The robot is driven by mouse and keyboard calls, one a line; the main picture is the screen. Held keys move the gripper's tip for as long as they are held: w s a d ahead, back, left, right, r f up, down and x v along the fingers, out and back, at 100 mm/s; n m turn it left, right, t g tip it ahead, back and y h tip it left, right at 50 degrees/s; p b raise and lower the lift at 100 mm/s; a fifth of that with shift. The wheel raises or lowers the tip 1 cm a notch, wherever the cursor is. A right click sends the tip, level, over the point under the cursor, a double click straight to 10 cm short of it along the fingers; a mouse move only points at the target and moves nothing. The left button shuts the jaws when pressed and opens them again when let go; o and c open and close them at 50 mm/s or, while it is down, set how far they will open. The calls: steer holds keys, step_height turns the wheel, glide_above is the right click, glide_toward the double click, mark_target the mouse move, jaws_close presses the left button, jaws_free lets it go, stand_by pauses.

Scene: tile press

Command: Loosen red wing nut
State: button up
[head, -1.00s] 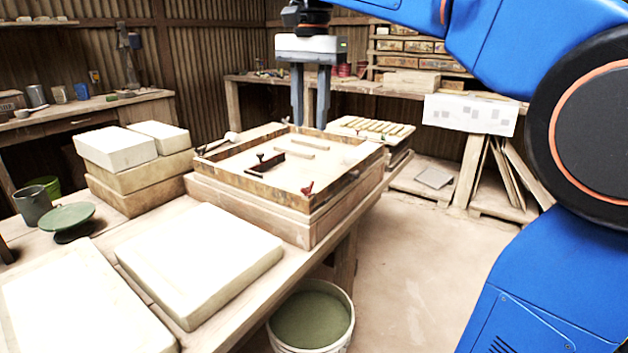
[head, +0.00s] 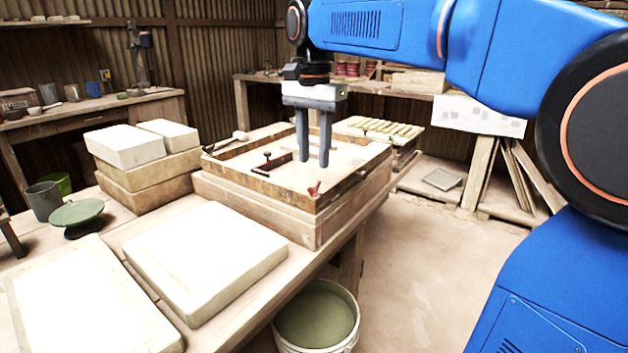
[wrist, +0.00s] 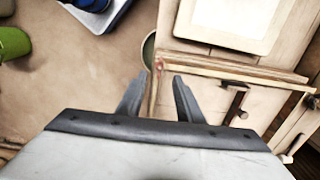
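The red wing nut (head: 314,188) stands at the near right corner of the wooden press frame (head: 285,200). In the wrist view a small reddish shape, apparently this wing nut (wrist: 159,65), shows by the frame corner between the fingertips. My gripper (head: 314,164) points down above the frame's inside, a little behind the wing nut in the head view. Its two fingers are apart with nothing between them, and it also shows open in the wrist view (wrist: 160,77). I see no contact with the wing nut.
A dark red handle piece (head: 272,162) lies across the frame's left part. Pale slabs (head: 205,248) cover the near bench, and stacked blocks (head: 140,170) stand left of the frame. A bucket of green liquid (head: 316,318) is on the floor.

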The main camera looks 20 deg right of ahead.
mark_target(314, 189)
step_height(314, 189, down, 7)
steer(key=shift+f, duration=0.1)
stand_by(0.4)
jaws_close()
